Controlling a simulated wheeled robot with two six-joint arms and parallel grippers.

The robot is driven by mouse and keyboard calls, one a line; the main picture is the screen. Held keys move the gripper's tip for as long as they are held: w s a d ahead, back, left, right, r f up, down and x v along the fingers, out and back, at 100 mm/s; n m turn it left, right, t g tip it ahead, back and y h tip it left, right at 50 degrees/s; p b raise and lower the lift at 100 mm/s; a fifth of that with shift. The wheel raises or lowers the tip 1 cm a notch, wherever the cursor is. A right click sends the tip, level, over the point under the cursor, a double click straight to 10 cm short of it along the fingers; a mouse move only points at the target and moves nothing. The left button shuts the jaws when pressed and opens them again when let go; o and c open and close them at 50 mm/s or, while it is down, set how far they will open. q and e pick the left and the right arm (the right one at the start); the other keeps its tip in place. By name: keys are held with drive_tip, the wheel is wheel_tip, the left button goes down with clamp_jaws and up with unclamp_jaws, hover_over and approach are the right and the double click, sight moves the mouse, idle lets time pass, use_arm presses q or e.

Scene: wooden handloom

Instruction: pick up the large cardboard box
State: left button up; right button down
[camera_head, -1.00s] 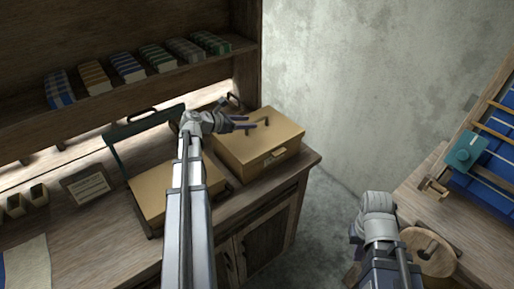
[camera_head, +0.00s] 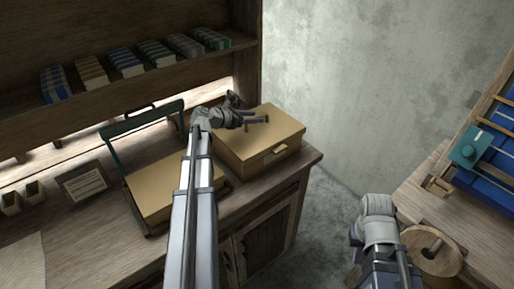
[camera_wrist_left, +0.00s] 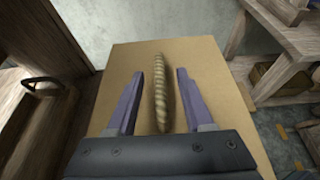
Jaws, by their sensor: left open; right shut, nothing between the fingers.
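The large cardboard box (camera_head: 285,126) is tan, with a handle on its lid and a small pull on its front. It stands at the right end of the wooden counter. My left gripper (camera_head: 258,119) is over its lid. In the left wrist view the box top (camera_wrist_left: 205,62) fills the middle. The rope-like handle (camera_wrist_left: 159,95) lies between the open fingers of my left gripper (camera_wrist_left: 164,75), with a gap on each side. Of my right arm only the grey wrist part shows in the head view; its fingers are hidden.
A second tan box (camera_head: 160,188) with a dark raised handle stands left of the large box, behind my left arm. A shelf (camera_head: 150,82) with bundled cloths hangs above. A loom bench (camera_head: 480,225) with a wooden spool (camera_head: 432,252) is at the right. Open floor lies between.

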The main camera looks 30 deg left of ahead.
use_arm(q)
drive_tip(key=shift+x, duration=1.05)
clamp_jaws()
idle(0.5)
